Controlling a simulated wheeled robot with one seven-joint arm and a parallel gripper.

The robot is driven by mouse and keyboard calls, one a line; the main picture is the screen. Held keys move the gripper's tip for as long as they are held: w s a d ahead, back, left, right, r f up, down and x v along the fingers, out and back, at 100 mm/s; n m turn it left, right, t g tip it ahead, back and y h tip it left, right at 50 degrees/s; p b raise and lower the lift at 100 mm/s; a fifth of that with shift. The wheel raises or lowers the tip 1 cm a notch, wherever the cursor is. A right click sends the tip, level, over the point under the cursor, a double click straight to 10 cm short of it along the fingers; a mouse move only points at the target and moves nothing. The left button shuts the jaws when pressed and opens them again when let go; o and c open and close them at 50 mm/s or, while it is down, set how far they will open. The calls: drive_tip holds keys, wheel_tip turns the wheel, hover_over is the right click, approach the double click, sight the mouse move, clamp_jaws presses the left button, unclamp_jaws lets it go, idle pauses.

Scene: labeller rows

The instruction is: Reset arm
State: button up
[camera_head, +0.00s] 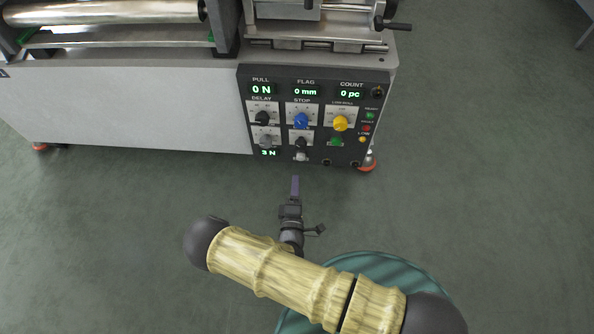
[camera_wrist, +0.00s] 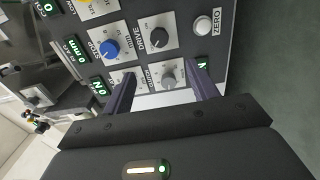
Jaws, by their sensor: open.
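My gripper (camera_head: 295,186) is in front of the machine's control panel (camera_head: 315,150), apart from it and holding nothing. In the wrist view my gripper (camera_wrist: 160,92) shows two purple-grey fingers spread apart, with a grey knob (camera_wrist: 168,80) of the panel seen between them. My arm, with a pale wood-like sleeve and dark joints, reaches forward from the lower right in the head view. The panel has a blue knob (camera_head: 301,121), a yellow knob (camera_head: 340,123) and black knobs. Its displays read 0 N, 0 mm, 0 pc and 3 N.
The grey labelling machine (camera_head: 130,105) spans the top left, with a metal roller (camera_head: 100,13) and a crank handle (camera_head: 396,26) at the top. The green floor (camera_head: 490,170) is clear to the right and left of my arm.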

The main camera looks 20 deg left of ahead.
drive_tip(key=shift+v, duration=0.95)
drive_tip(key=w+d+r+m+g+h+p, duration=0.1)
drive_tip(key=w+d+r+m+g+h, duration=0.1)
drive_tip(key=w+d+r+m+g, duration=0.45)
drive_tip(key=w+d+r+m+g+h+p, duration=0.2)
drive_tip(key=w+d+r+m+g, duration=0.2)
drive_tip(key=r+m, duration=0.55)
drive_tip(key=s+d+r+m+g+p, duration=0.1)
drive_tip(key=s+d+r+m+g, duration=0.15)
drive_tip(key=s+d+r, duration=0.6)
drive_tip(key=s+d+r+m+g+p, duration=0.1)
drive_tip(key=s+d+r+m+g, duration=0.3)
drive_tip(key=d+r, duration=0.7)
wheel_tip(320, 180, up, 38)
drive_tip(key=n+t+p, duration=0.1)
drive_tip(key=t+p, duration=0.1)
drive_tip(key=p, duration=3.5)
drive_tip(key=shift+s+n+p, duration=0.35)
drive_tip(key=shift+s+p, duration=0.05)
drive_tip(key=shift+s, duration=0.05)
